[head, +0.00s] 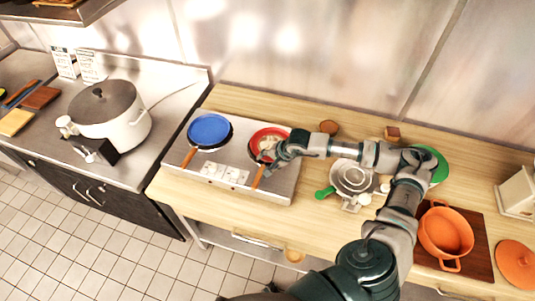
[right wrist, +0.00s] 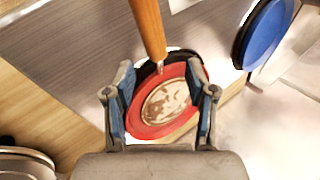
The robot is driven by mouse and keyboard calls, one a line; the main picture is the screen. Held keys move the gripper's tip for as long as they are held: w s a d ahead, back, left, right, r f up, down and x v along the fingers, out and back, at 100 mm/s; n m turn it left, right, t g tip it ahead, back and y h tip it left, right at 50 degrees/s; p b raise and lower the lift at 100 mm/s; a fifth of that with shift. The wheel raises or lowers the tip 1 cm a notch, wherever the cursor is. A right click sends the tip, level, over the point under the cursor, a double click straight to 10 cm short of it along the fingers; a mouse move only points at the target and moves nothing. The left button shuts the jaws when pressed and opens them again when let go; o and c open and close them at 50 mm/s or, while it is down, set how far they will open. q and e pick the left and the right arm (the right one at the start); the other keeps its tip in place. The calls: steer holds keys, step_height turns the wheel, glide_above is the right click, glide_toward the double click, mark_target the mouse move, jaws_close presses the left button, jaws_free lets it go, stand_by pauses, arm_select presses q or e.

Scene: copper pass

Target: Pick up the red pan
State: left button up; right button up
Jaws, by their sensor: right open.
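The red pan (head: 257,138) sits on the right side of the stovetop, its wooden handle (head: 258,176) pointing toward the front edge. My right gripper (head: 268,158) is over the pan's right part and hides some of it. In the right wrist view the red pan (right wrist: 141,123) lies between and beyond the two open fingers (right wrist: 160,95), with its handle (right wrist: 148,27) running up the picture. The pan's inside shows a brown and white patterned disc. Whether the fingers touch the pan cannot be told. My left gripper is not in view.
A blue pan (head: 209,130) sits left of the red pan on the stovetop (head: 225,168). A green-handled pan (head: 352,177) and an orange pot (head: 446,233) are on the wooden counter to the right. A white pot (head: 128,131) stands far left.

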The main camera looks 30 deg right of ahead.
mark_target(264, 164)
steer(key=shift+p+x, duration=0.3)
steer(key=shift+x, duration=0.95)
steer(key=shift+w+d+f, duration=0.15)
steer(key=shift+f, duration=0.3)
steer(key=shift+d, duration=0.1)
steer(key=shift+c, duration=0.8)
jaws_close()
steer(key=shift+r, duration=0.15)
